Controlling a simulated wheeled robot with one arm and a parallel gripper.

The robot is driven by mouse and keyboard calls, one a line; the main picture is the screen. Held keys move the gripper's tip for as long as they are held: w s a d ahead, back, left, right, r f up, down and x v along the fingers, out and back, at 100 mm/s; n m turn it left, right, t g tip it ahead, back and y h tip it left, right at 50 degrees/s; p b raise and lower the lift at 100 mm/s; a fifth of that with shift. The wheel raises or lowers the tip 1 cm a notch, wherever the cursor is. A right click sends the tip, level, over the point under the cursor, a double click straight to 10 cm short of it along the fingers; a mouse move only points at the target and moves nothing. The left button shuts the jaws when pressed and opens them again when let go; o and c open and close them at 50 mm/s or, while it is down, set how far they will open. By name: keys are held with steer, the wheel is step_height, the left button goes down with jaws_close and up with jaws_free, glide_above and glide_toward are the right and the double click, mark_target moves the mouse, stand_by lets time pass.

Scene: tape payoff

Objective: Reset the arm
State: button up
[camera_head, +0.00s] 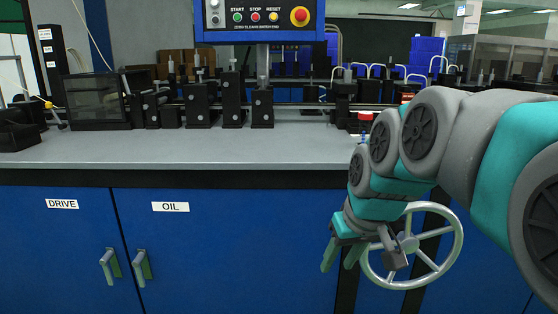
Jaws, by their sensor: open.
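My arm comes in from the right in the head view and bends down in front of the blue cabinet. My gripper (342,259) points downward, below the level of the worktop. Its teal fingers are apart and I see nothing between them. It is just left of a silver handwheel (455,244) on the cabinet front. The wrist covers part of the wheel, and I cannot tell whether they touch.
A grey worktop (200,150) runs above blue cabinet doors labelled DRIVE (62,204) and OIL (170,207). Door handles (142,266) stick out at lower left. A control panel (260,19) hangs above. Black machine blocks (233,100) line the back. The worktop's front is clear.

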steer(key=s+d+f+m+g, duration=0.1)
steer(key=s+f+g, duration=0.1)
steer(key=s+f, duration=0.3)
steer(key=s+d+f+g+h, duration=0.1)
steer(key=s+f, duration=0.4)
steer(key=s, duration=0.6)
steer(key=s+d+f+m+g, duration=0.1)
steer(key=s+d+f+g, duration=0.1)
steer(key=s+f, duration=0.3)
steer(key=s, duration=0.3)
steer(key=shift+f+m+g+h, duration=0.15)
steer(key=shift+m+g+h, duration=0.15)
steer(key=shift+h, duration=0.1)
steer(key=shift+s, duration=0.1)
